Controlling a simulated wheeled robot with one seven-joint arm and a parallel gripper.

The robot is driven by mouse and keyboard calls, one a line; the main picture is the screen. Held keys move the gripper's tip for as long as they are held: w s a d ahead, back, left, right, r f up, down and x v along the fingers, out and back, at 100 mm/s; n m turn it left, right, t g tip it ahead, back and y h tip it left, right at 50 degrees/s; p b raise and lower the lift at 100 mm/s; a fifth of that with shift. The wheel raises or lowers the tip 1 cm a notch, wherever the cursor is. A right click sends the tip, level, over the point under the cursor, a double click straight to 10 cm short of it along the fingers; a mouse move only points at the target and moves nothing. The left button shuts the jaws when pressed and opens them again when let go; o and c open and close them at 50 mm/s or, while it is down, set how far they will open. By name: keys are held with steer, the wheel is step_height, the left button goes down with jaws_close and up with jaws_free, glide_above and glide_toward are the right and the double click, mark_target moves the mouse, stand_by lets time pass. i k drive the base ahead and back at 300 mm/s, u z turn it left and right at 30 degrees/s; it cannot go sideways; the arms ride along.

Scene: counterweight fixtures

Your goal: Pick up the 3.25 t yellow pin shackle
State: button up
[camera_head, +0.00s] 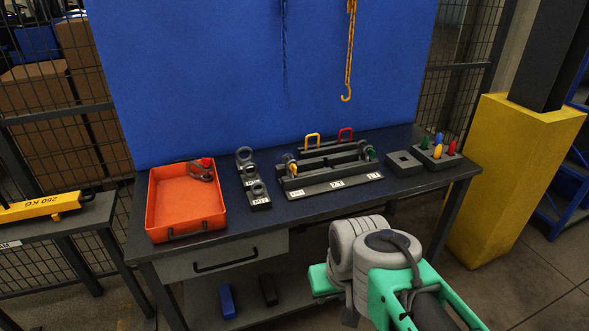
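The yellow pin shackle (292,168) is small and dark with a yellow pin end. It sits at the left end of the dark rack (333,187) on the workbench. The rack has several white labels, too small to read surely. A green pin shackle (370,153) is at the rack's right end, and no shackle shows in the middle. A red pin shackle (203,170) lies in the orange tray. My green and white arm is in front of the bench at the lower right, apart from the shackles. My gripper's fingers cannot be made out.
The orange tray (151,205) stands at the bench's left, beside eye bolts on a dark stand (261,205). Yellow (312,134) and red (345,130) handles rise behind the rack. A block with coloured pegs (436,162) stands right. A chain hook (347,94) hangs above the bench.

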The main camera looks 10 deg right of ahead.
mark_target(287, 167)
steer(key=z, duration=0.5)
steer(key=i, duration=1.2)
steer(key=u, duration=2.9)
